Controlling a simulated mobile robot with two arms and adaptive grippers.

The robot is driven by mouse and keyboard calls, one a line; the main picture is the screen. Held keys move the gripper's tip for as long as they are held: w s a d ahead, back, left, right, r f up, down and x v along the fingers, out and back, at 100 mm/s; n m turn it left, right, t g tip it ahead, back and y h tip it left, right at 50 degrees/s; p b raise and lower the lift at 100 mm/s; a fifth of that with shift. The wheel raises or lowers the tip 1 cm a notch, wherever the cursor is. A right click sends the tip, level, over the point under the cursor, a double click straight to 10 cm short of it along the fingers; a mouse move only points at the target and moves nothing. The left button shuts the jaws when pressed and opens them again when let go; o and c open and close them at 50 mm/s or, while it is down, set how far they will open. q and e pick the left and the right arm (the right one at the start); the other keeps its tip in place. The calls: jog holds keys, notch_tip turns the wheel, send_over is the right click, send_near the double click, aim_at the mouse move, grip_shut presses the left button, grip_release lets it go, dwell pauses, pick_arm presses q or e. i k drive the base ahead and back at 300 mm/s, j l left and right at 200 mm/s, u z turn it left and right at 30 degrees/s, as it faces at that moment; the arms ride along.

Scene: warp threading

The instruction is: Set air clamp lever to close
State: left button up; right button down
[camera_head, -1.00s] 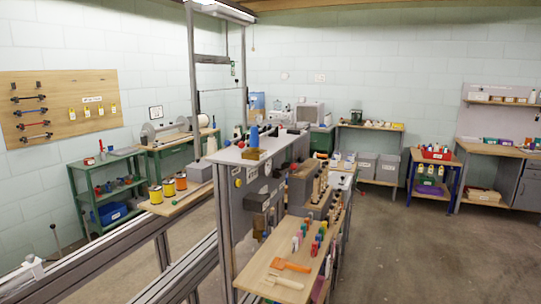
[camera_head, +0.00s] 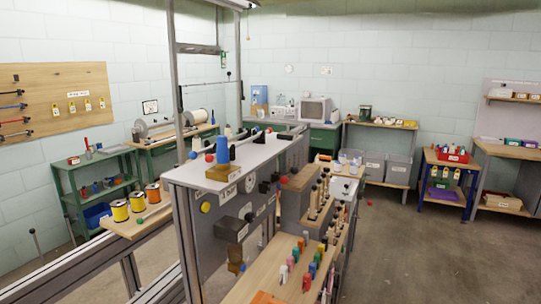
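A grey machine (camera_head: 180,215) stands in the middle of the head view, with a light top and a side panel. The panel carries a yellow button (camera_head: 205,207), a dark box (camera_head: 230,230) and several small black knobs (camera_head: 264,187). Small levers with round ends show along the top and side. I cannot tell which of them is the air clamp lever, or its position. Neither of my grippers is in view.
A wooden bench (camera_head: 262,280) with coloured pegs adjoins the machine's right side. Thread spools (camera_head: 136,200) stand on a board at left. A green shelf (camera_head: 70,195) stands farther left. Open floor (camera_head: 420,250) lies to the right.

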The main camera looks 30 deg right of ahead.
aim_at(294, 170)
jog(key=i+l, duration=0.15)
jog(key=l, duration=0.2)
jog(key=i+l, duration=0.15)
jog(key=l, duration=0.2)
jog(key=i+l+u, duration=0.1)
jog(key=l, duration=0.25)
jog(key=i+l, duration=0.2)
jog(key=l, duration=0.15)
jog(key=i+l, duration=0.1)
jog(key=l, duration=0.25)
